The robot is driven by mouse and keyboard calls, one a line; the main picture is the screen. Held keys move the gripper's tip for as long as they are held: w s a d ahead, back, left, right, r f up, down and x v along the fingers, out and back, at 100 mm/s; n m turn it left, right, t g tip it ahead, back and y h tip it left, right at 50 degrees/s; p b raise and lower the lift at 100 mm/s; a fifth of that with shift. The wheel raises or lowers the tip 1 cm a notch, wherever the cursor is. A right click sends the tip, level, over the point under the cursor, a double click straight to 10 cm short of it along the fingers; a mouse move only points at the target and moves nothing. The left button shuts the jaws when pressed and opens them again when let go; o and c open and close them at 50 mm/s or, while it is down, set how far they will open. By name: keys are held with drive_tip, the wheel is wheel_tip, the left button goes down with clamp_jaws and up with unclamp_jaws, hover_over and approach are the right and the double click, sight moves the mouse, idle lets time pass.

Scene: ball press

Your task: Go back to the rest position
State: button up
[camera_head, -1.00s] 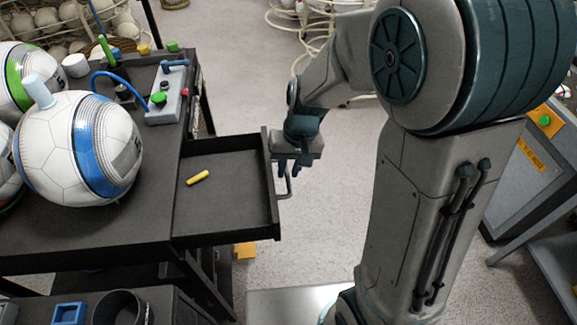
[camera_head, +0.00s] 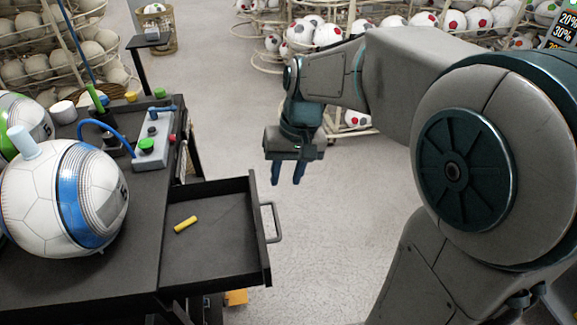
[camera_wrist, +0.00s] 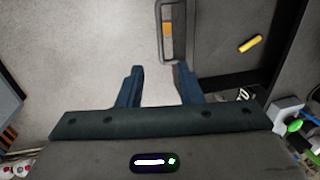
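My gripper (camera_head: 288,173) hangs in the air above the floor, to the right of and above the drawer handle (camera_head: 272,222) in the head view, clear of it. Its two blue fingers point down and stand apart with nothing between them; the gap also shows in the wrist view (camera_wrist: 160,82). The black drawer (camera_head: 258,262) is pulled out from the workbench. A yellow cylinder (camera_head: 185,224) lies inside it, and it also shows in the wrist view (camera_wrist: 249,44). The handle shows in the wrist view (camera_wrist: 162,35) just beyond the fingers.
The workbench (camera_head: 120,268) at left holds a white-and-blue ball (camera_head: 45,195) and a grey control box (camera_head: 153,152) with a green button. Wire racks of balls (camera_head: 75,65) stand at the back. The floor (camera_head: 335,225) right of the drawer is clear.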

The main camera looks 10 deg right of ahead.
drive_tip(key=shift+d+r, duration=0.15)
drive_tip(key=shift+r, duration=0.8)
drive_tip(key=s+d+f+t+h, duration=0.2)
drive_tip(key=s+d, duration=0.5)
drive_tip(key=s, duration=0.5)
drive_tip(key=shift+d+f+m+t, duration=0.35)
drive_tip(key=shift+f+m+t, duration=0.1)
drive_tip(key=shift+t, duration=0.15)
drive_tip(key=shift+s+a, duration=0.1)
